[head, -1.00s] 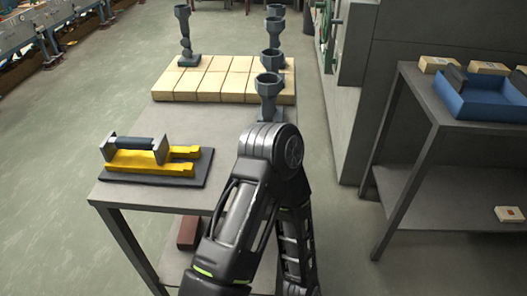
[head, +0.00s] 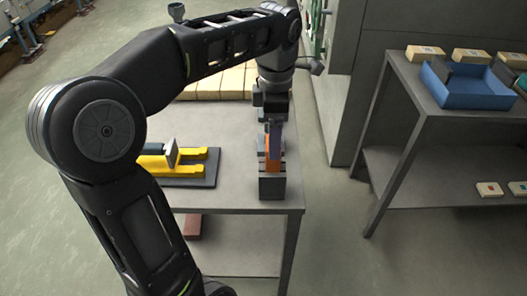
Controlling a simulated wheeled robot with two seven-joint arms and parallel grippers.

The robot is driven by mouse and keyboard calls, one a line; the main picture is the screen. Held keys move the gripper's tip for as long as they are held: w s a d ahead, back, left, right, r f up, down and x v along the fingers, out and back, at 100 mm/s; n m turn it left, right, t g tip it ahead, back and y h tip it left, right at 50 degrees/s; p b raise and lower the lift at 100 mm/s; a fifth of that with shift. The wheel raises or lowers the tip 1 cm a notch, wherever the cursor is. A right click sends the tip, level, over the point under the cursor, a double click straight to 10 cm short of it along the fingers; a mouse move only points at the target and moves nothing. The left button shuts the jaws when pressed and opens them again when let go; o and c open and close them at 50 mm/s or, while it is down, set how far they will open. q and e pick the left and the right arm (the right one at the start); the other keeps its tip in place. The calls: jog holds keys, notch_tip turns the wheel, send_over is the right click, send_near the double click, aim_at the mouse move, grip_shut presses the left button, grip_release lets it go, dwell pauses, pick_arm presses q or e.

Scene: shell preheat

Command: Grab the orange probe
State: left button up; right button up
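The orange probe (head: 273,155) stands upright in a dark grey block (head: 272,188) at the right front of the near table. Only its orange part shows clearly; its top is hidden by my gripper. My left arm comes in from the left and reaches over the table. My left gripper (head: 274,126) points down right above the probe, with its fingers at the probe's upper part. I cannot tell whether the fingers are closed on it. My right gripper is not in view.
A yellow two-pronged tool (head: 190,168) lies on a dark plate left of the probe, partly behind my arm. Pale blocks (head: 225,84) lie at the table's back. A shelf table with a blue tray (head: 462,88) stands at right, with floor between.

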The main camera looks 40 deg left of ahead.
aim_at(272, 166)
pick_arm(q)
jog(key=shift+w+d, duration=0.1)
jog(key=shift+f+b, duration=0.8)
jog(key=shift+f, duration=0.6)
notch_tip(272, 166, down, 5)
jog(key=shift+f+p, duration=0.1)
jog(key=shift+p, duration=0.65)
jog(key=shift+c, duration=0.5)
jog(key=c, duration=1.5)
